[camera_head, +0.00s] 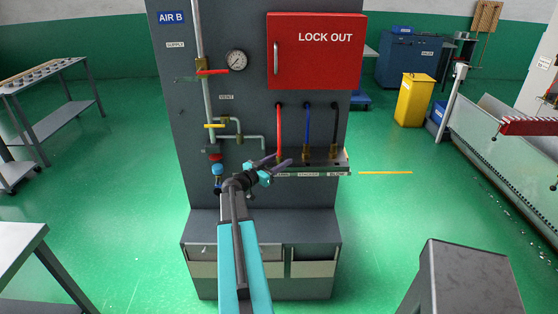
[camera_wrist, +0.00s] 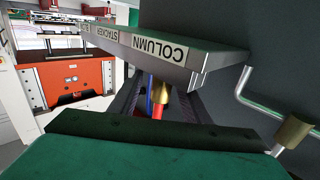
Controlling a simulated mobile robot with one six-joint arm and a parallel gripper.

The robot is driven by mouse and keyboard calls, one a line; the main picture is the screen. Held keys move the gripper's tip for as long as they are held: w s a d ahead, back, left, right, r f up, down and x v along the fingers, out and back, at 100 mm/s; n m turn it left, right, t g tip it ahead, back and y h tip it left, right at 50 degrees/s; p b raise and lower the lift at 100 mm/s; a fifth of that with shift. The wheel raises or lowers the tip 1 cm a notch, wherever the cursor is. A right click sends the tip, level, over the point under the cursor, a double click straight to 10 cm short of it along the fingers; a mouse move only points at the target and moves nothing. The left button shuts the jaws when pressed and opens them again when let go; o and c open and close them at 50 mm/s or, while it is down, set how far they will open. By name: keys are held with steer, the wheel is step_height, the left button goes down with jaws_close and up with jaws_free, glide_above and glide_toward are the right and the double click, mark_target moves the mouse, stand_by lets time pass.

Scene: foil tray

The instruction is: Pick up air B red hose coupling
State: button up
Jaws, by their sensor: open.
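In the head view my gripper mostly hides this coupling. My gripper (camera_head: 277,163) is open at the left end of the shelf. In the wrist view its dark fingers (camera_wrist: 160,100) lie on either side of the coupling; I cannot tell whether they touch it.
Blue (camera_head: 307,125) and black (camera_head: 334,128) hoses with brass couplings stand right of the red one. Pipes with a yellow-handled valve (camera_head: 215,126) run left of my gripper. The LOCK OUT box (camera_head: 316,55) is above.

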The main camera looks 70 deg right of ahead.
mark_target(280, 154)
stand_by(0.4)
jaws_close()
steer(key=shift+r, duration=0.1)
steer(key=shift+r+b, duration=1.2)
steer(key=shift+r, duration=0.15)
steer(key=shift+s+a+r, duration=0.1)
steer(key=shift+a+r, duration=0.15)
steer(key=shift+a, duration=0.05)
steer(key=s+a+r+b, duration=0.1)
steer(key=s+a+b, duration=0.2)
steer(key=a, duration=0.9)
steer(key=shift+a+r, duration=0.25)
steer(key=shift+r, duration=0.1)
